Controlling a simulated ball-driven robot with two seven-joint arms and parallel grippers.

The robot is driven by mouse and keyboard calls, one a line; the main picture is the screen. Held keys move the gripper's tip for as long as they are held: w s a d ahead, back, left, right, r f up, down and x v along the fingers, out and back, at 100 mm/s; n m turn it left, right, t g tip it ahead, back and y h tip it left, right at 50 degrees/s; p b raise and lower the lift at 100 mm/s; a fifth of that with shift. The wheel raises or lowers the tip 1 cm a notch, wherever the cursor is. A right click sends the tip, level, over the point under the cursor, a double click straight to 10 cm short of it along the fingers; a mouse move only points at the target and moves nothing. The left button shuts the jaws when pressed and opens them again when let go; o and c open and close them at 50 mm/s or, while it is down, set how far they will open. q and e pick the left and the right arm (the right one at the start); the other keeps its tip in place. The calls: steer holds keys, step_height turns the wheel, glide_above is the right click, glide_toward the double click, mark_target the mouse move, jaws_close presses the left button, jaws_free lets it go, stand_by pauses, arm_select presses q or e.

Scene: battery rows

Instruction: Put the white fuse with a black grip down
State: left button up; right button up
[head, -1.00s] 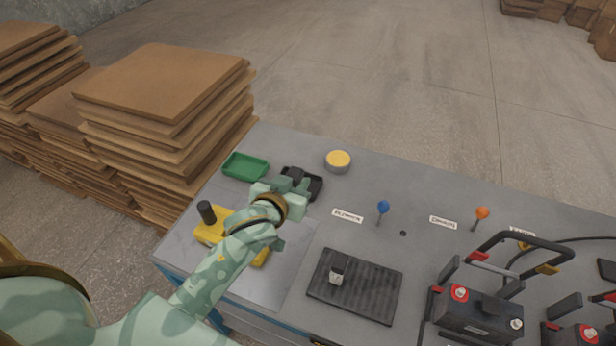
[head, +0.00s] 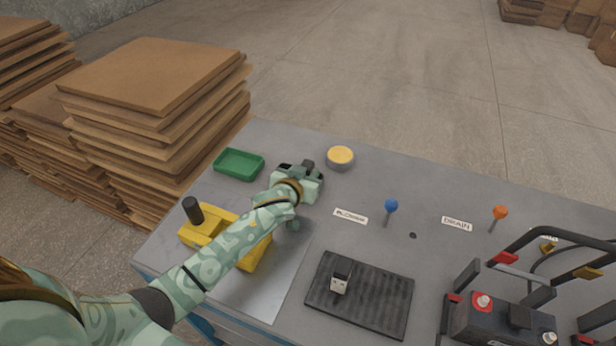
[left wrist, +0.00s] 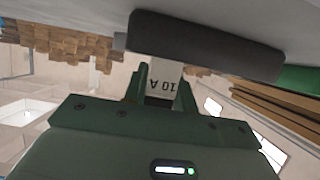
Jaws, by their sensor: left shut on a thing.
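My left gripper (left wrist: 162,92) is shut on a white fuse (left wrist: 164,76) marked "10 A", which shows upside down between the fingers in the left wrist view. A dark part between the fingers looks like its black grip. The fuse's far end meets the edge of the black tray (left wrist: 205,45); I cannot tell whether they touch. In the head view the left gripper (head: 306,178) is over the black tray and covers much of it, and the fuse is hidden. My right gripper is not in view.
A green tray (head: 239,164) and a yellow-topped round tin (head: 340,156) flank the black tray. A yellow tool (head: 215,235) with a black knob lies under my left arm. A black ribbed mat (head: 380,305) holds another small pale block (head: 340,284). Blue and orange levers and batteries stand right.

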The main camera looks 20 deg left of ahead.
arm_select(q)
steer(key=shift+r, duration=0.1)
steer(key=shift+f, duration=0.2)
steer(key=o, duration=1)
steer(key=shift+r, duration=0.1)
steer(key=shift+r, duration=0.2)
steer(key=p+v, duration=0.4)
steer(key=v, duration=0.7)
steer(key=shift+s, duration=0.1)
steer(key=shift+s+r+p, duration=0.1)
steer(key=shift+s+p, duration=0.2)
steer(key=shift+s, duration=0.1)
